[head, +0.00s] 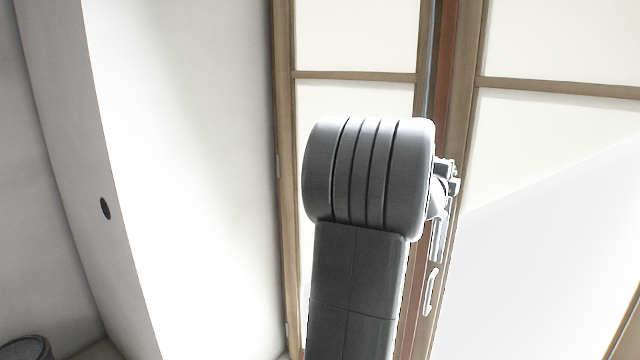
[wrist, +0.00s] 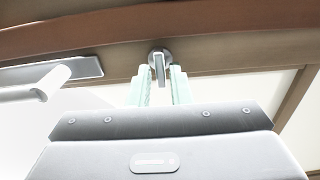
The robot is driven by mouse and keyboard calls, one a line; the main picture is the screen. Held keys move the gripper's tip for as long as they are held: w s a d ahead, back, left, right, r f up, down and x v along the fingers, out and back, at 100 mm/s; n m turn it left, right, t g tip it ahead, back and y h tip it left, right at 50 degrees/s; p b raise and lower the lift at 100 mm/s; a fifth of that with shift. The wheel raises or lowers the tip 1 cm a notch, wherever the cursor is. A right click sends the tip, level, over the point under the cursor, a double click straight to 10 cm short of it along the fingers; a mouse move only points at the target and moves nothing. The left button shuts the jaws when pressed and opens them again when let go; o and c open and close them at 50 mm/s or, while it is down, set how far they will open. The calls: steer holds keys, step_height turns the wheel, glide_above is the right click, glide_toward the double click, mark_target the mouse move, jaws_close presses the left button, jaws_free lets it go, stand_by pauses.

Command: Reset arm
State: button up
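In the wrist view my gripper (wrist: 160,72) has two pale green fingers standing apart, with a visible gap. A small silver latch (wrist: 159,60) on the brown door frame shows between or just beyond the fingertips. I see no clear contact, and the depth between them is hard to judge. In the head view my dark arm (head: 360,270) rises in the middle, with a thick rounded joint on top. Only some small wrist parts show to the right of that joint; the fingers are hidden there.
Wood-framed pale door panels (head: 355,35) stand close behind my arm. A metal door handle (head: 430,291) is right of the arm; a handle (wrist: 45,82) also shows in the wrist view. A white wall panel (head: 190,180) fills the left. A dark round container (head: 25,348) sits at bottom left.

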steer(key=v, duration=1.3)
steer(key=w+d+n+p, duration=0.2)
steer(key=w+d+n, duration=0.3)
steer(key=w+d, duration=0.3)
steer(key=shift+w+d+r+p, duration=0.15)
steer(key=shift+w+p, duration=0.25)
steer(key=shift+w, duration=1.15)
